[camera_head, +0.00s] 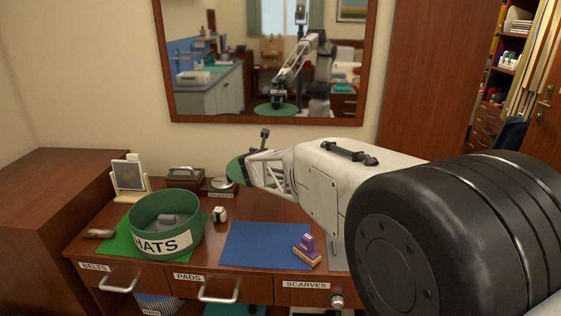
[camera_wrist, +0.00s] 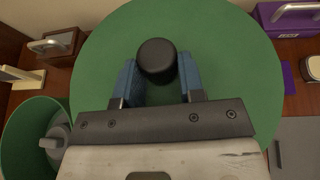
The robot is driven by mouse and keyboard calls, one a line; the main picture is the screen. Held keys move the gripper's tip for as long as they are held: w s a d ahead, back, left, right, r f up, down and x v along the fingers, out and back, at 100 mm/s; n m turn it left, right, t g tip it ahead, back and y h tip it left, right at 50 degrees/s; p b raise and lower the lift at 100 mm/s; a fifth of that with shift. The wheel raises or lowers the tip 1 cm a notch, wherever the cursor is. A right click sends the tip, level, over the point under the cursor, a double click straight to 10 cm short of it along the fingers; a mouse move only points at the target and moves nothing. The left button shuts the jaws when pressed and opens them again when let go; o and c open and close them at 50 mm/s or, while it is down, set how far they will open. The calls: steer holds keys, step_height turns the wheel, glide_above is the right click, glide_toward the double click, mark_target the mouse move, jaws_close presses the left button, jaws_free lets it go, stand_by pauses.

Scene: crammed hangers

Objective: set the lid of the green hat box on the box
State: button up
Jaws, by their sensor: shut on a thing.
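The green hat box (camera_head: 150,238) stands open on the desk, with a white label reading HATS on its front and something grey inside. Its rim also shows at the lower left of the wrist view (camera_wrist: 14,128). My gripper (camera_wrist: 157,72) is shut on the black knob (camera_wrist: 157,56) of the round green lid (camera_wrist: 225,60). The lid is held above the desk, to the right of the box and apart from it. In the head view the lid (camera_head: 236,170) shows only partly, beyond my gripper.
The box stands on a green mat (camera_head: 120,240). A blue mat (camera_head: 260,245), a purple stamp (camera_head: 306,246) and a small white object (camera_head: 220,214) lie to the right. A brown handled case (camera_head: 185,178) and a framed stand (camera_head: 130,178) are behind. A mirror (camera_head: 375,60) hangs above.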

steer(key=s+a+f, duration=0.1)
steer(key=s+a, duration=0.3)
steer(key=a, duration=0.7)
steer(key=s+a+n+y, duration=0.1)
steer(key=s+a, duration=0.3)
steer(key=a, duration=0.7)
steer(key=s+a+f+y, duration=0.1)
steer(key=s+a, duration=0.3)
steer(key=a, duration=0.7)
steer(key=shift+s+a+f+n, duration=0.2)
steer(key=shift+f+n, duration=0.1)
steer(key=shift+n, duration=0.1)
steer(key=shift+f, duration=0.15)
steer(key=shift+f, duration=2.3)
steer(key=shift+f, duration=1.6)
steer(key=o, duration=1)
steer(key=shift+s, duration=0.1)
